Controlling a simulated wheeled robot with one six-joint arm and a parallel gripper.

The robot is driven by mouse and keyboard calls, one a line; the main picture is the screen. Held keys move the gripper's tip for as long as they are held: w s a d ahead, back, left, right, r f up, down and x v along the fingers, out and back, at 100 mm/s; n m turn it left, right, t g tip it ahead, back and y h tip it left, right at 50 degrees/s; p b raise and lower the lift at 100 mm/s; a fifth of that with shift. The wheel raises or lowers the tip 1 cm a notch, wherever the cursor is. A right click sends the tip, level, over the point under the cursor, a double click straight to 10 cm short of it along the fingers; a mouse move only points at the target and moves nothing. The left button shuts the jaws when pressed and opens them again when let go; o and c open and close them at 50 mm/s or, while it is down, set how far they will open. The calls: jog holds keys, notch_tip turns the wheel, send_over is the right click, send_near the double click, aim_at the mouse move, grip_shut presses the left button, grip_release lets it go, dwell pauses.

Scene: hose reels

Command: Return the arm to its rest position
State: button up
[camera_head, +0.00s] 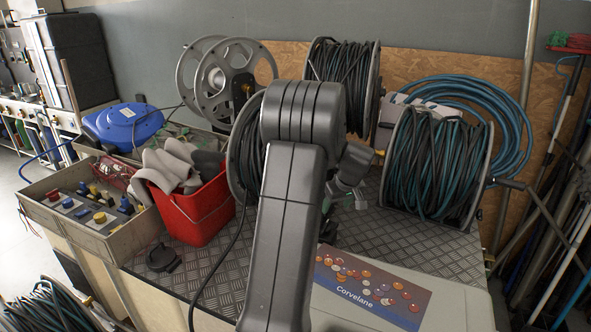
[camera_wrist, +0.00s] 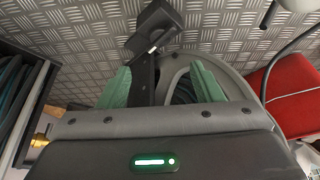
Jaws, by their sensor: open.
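My arm rises through the middle of the head view and bends over the workbench. My gripper (camera_head: 345,200) is partly hidden behind it; its green fingers show just right of the arm, above the metal top. In the wrist view my gripper (camera_wrist: 160,85) has its two green fingers spread apart. A dark bracket-like piece (camera_wrist: 148,75) and the grey rim of a round reel (camera_wrist: 180,58) show between and beyond the fingers. I cannot tell whether the fingers touch them. Nothing is seen clamped between them.
A red bucket (camera_head: 197,212) with grey pieces and a control box (camera_head: 85,215) stand left. A black-cable reel (camera_head: 245,150) is partly behind my arm. A hose reel (camera_head: 435,165) stands right. The tread-plate top (camera_head: 420,245) is clear before it. A Corvelane box (camera_head: 370,285) lies in front.

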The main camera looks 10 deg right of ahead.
jog(key=p+x, duration=0.1)
jog(key=x, duration=1.2)
jog(key=shift+w+a+f, duration=0.1)
jog(key=shift+w+f, duration=0.05)
jog(key=shift+p, duration=0.3)
jog(key=shift+b, duration=0.45)
